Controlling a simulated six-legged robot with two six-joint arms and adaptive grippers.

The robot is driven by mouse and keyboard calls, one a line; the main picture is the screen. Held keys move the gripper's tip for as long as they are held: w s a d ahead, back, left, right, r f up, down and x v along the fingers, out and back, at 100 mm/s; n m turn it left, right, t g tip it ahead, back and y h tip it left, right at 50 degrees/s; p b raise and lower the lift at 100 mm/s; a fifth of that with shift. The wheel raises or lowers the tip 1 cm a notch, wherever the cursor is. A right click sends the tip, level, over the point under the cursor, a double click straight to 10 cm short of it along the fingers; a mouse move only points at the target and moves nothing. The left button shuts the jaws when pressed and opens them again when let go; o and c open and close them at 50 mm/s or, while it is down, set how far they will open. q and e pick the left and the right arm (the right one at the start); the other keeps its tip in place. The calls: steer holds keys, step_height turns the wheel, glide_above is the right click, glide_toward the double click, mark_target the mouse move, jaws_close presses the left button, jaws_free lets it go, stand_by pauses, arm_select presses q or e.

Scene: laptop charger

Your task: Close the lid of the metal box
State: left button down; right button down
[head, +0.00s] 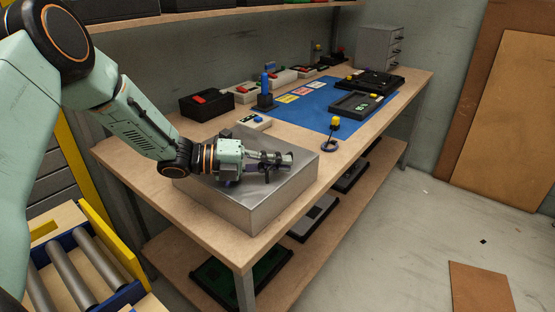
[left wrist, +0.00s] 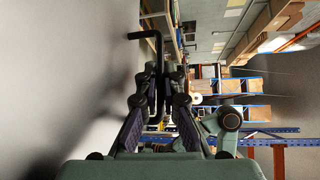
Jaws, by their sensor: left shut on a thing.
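The metal box (head: 251,213) sits on the near left part of the wooden workbench. Its lid (head: 302,150) looks flat on top, but my arm covers part of it and I cannot tell whether a small gap remains. My left gripper (head: 274,160) lies sideways just over the lid. In the left wrist view, my left gripper (left wrist: 160,95) is shut on a thin black bent handle (left wrist: 145,35), which runs between the fingers. A smooth grey surface (left wrist: 65,70) fills the left of that view. My right gripper is not in view.
The workbench (head: 212,127) holds a black box with a red button (head: 206,103), a blue mat (head: 318,118) with devices, and a grey drawer cabinet (head: 379,46) at the back. A roller conveyor (head: 95,265) stands at the lower left. The floor at right is mostly clear.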

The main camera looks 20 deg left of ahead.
arm_select(q)
steer(key=shift+w+a, duration=0.1)
steer(key=c, duration=1.8)
jaws_free()
steer(key=shift+f, duration=0.15)
steer(key=shift+w+f, duration=0.15)
steer(key=shift+s, duration=0.2)
steer(key=shift+s+a+r, duration=0.1)
steer(key=shift+a+r, duration=0.1)
steer(key=shift+a, duration=0.25)
steer(key=v, duration=1.1)
steer(key=shift+s+r, duration=0.1)
steer(key=shift+d, duration=0.1)
